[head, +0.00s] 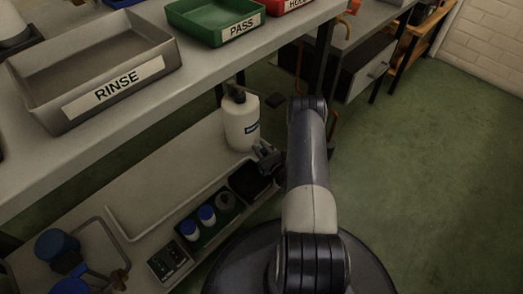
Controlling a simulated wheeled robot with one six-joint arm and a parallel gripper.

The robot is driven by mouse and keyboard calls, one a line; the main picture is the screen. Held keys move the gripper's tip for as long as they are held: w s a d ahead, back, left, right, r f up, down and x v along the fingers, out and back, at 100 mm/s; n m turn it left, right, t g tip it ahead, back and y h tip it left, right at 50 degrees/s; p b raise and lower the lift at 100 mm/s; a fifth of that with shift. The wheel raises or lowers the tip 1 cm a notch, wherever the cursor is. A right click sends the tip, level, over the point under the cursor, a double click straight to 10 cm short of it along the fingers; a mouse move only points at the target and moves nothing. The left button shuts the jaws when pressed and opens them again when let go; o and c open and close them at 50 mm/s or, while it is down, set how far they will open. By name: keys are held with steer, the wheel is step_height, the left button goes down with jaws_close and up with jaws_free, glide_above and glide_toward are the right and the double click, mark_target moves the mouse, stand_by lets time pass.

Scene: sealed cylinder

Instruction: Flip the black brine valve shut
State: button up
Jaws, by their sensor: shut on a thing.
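My gripper (266,155) is low beside the right foot of a white bottle with a black top (241,124). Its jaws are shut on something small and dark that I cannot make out. The bottle stands upright on the lower shelf, and its dark label is too small to read. I cannot pick out the black brine valve for certain, nor tell its position. Dark parts around the jaws blend together, and my arm hides what lies behind it.
The lower shelf (165,172) also holds a black tray (250,182), blue-capped jars (207,215), a switch box (168,262) and blue fittings (58,248). Above are a grey RINSE tray (150,75), a green PASS tray (205,32) and a red tray (290,5). Green floor (430,150) is clear at right.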

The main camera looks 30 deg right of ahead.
steer(key=shift+w+m+h, duration=0.2)
steer(key=shift+m+h, duration=0.2)
steer(key=shift+h, duration=0.3)
steer(key=o, duration=1)
steer(key=shift+s+d, duration=0.1)
